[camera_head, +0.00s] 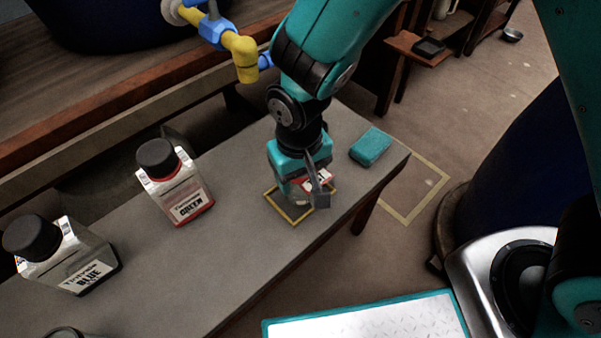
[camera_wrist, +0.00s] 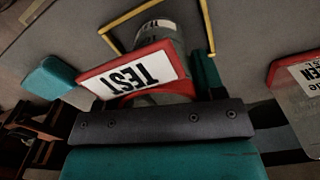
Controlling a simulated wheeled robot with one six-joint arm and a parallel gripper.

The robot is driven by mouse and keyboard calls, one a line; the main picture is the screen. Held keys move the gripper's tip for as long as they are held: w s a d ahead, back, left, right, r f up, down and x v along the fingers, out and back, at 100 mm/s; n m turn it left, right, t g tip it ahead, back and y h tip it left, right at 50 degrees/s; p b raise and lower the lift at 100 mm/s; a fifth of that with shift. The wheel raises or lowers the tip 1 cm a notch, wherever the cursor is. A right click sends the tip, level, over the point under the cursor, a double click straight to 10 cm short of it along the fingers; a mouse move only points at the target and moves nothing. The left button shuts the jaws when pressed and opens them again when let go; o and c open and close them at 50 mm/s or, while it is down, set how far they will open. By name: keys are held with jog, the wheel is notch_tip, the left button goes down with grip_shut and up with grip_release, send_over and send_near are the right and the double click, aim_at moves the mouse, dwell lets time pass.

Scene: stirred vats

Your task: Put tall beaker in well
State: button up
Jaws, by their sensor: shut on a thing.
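A clear glass beaker with a red-edged white label reading TEST (camera_wrist: 135,75) is in my gripper. In the head view its lower part (camera_head: 298,197) shows below the jaws, within or just above a yellow square outline (camera_head: 290,218) on the grey bench. My gripper (camera_head: 306,184) is shut on the beaker and hides much of it. In the wrist view the yellow outline (camera_wrist: 122,22) lies around the beaker's far end. I cannot tell whether the beaker touches the bench. I see no clear recessed well; only the yellow outline shows.
On the bench (camera_head: 235,255) stand a GREEN bottle (camera_head: 180,185) and a BLUE bottle (camera_head: 65,258), both black-capped. A teal block (camera_head: 370,147) lies right of my gripper. Another round rim (camera_head: 66,332) shows at the bottom left. Blue and yellow pipework (camera_head: 236,48) is behind.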

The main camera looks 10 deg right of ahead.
jog(key=o, duration=0.9)
jog(key=shift+f, duration=0.1)
notch_tip(320, 180, up, 12)
jog(key=p, duration=0.5)
jog(key=s+d+r+n+y, duration=0.1)
jog(key=s+d+r, duration=0.2)
jog(key=r, duration=0.2)
jog(key=s+d+r+n+y, duration=0.1)
jog(key=s+d+r+y, duration=0.1)
jog(key=s+d+r, duration=0.1)
jog(key=s+d+r+n+y, duration=0.1)
jog(key=s+d+r, duration=0.2)
jog(key=r, duration=0.3)
jog(key=shift+s+d+r, duration=0.4)
jog(key=shift+s, duration=0.25)
